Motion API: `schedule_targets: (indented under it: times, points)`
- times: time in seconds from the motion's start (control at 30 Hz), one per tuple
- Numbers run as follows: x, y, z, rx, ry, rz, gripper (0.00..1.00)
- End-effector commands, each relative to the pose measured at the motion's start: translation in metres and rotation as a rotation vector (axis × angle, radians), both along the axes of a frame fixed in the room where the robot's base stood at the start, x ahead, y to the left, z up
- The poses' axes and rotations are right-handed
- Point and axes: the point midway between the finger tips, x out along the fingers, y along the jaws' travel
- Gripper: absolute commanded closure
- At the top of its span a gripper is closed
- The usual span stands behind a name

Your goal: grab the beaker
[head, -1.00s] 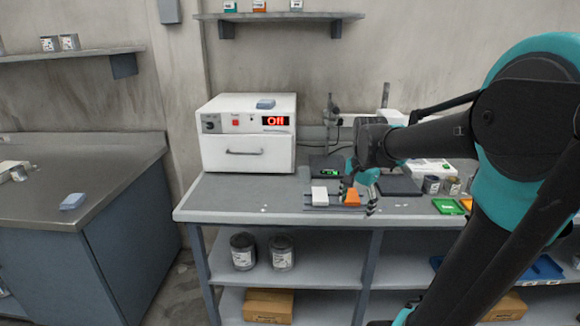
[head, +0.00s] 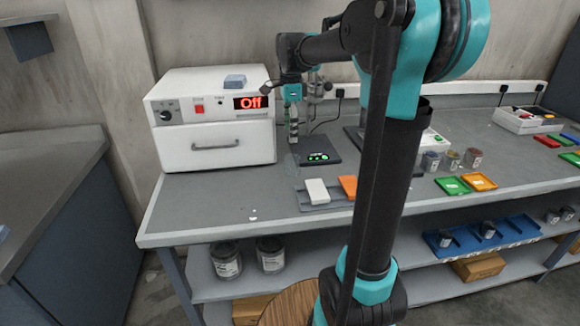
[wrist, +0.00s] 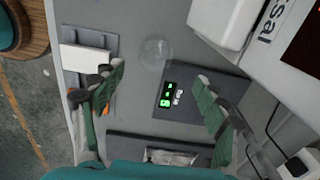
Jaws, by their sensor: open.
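The beaker (wrist: 155,53) shows in the wrist view as a clear round glass outline standing on the grey bench, beyond my fingertips and between the scale and the white block. In the head view my gripper (head: 293,132) points down above the bench, near the right side of the white oven and the scale.
The black scale (wrist: 195,98) with a green display is beside the beaker. The white oven (head: 213,118) reads "Off". A white block (head: 317,191) and an orange block (head: 348,187) lie on a grey tray. Small jars (head: 430,161) and coloured trays (head: 453,187) are further right.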

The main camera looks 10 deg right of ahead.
Motion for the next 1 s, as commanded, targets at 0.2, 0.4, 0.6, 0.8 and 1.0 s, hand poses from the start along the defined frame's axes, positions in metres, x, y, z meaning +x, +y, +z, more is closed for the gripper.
schedule_targets:
  times: [0.2, 0.4, 0.6, 0.8, 1.0]
  points:
    - [0.0, 0.0, -0.044, 0.0, 0.0, 0.001, 0.27]
    - [0.0, 0.0, -0.071, 0.0, 0.0, 0.001, 0.27]
    - [-0.001, -0.001, -0.083, 0.0, 0.0, 0.001, 0.27]
    - [-0.006, -0.004, -0.11, 0.0, 0.0, 0.001, 0.27]
    - [-0.005, -0.003, -0.128, 0.0, -0.001, 0.002, 0.27]
